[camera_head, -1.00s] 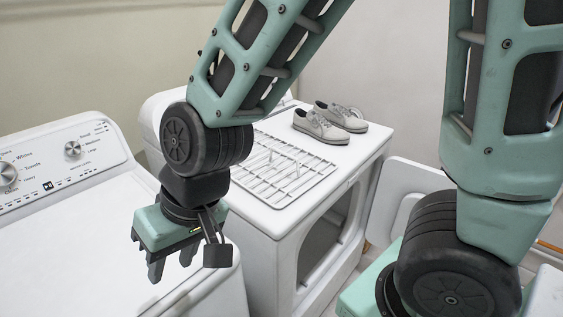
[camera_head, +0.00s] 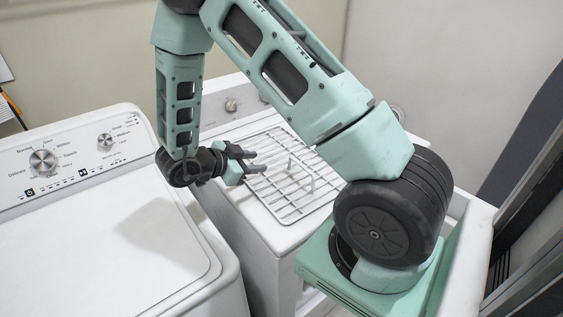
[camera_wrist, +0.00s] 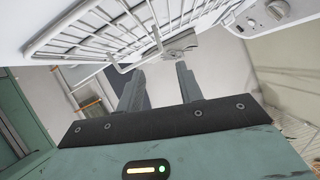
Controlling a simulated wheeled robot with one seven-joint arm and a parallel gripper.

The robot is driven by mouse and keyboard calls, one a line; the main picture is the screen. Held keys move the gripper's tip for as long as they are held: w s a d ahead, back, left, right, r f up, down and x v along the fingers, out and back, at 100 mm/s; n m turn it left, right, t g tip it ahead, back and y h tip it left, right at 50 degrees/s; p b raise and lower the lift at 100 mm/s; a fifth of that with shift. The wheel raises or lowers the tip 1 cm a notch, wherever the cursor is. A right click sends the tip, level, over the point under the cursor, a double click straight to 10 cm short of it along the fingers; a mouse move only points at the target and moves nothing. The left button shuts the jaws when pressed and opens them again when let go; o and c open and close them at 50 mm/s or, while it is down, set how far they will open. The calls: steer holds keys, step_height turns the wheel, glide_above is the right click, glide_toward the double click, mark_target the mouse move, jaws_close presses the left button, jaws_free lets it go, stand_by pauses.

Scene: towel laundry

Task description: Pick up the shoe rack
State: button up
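The shoe rack is a flat white wire rack (camera_head: 285,183) with small upright wire loops, lying on top of the right-hand white machine. My forearm covers part of its right side in the head view. The rack also shows across the top of the wrist view (camera_wrist: 92,32), seen at a slant. My gripper (camera_head: 257,161) is at the rack's left side, turned sideways with its fingers pointing right toward the bars. In the wrist view the two fingers (camera_wrist: 160,86) stand apart with nothing between them. I cannot tell whether a fingertip touches the rack.
The right-hand machine (camera_head: 232,190) carries the rack, with a control panel and knob (camera_head: 231,104) behind. A white washer (camera_head: 100,245) with dials stands at the left, its lid clear. My arm hides the machine top's right part.

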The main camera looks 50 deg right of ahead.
mark_target(290, 157)
steer(key=p+x, duration=0.2)
steer(key=x, duration=0.7)
steer(key=shift+d+f, duration=0.1)
steer(key=shift+d, duration=0.2)
steer(key=shift+p+x, duration=1.45)
steer(key=shift+x, duration=1.2)
steer(key=shift+s, duration=0.15)
jaws_close()
